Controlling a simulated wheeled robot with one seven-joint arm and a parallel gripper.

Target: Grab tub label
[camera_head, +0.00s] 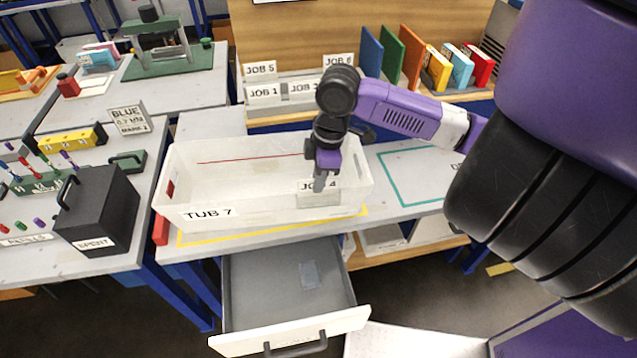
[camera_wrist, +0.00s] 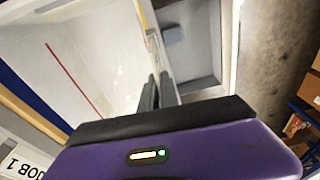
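The white tub (camera_head: 262,205), marked TUB 7, stands on the bench with its rim open upward. The tub label, a pale card reading JO…4 (camera_head: 305,187), is at the right part of the tub's front wall. My gripper (camera_head: 320,183) points down at this card, and its fingers cover the middle of the lettering. In the wrist view the two fingers (camera_wrist: 159,93) are close together at the tub's front wall, by a pale upright edge. I cannot tell whether they touch or pinch the card.
An open grey drawer (camera_head: 285,285) juts out below the bench front. A black SPENT box (camera_head: 100,208) stands on the left table. Behind the tub is a shelf with JOB cards (camera_head: 263,92) and coloured binders (camera_head: 408,58). A teal-outlined area (camera_head: 415,170) right of the tub is clear.

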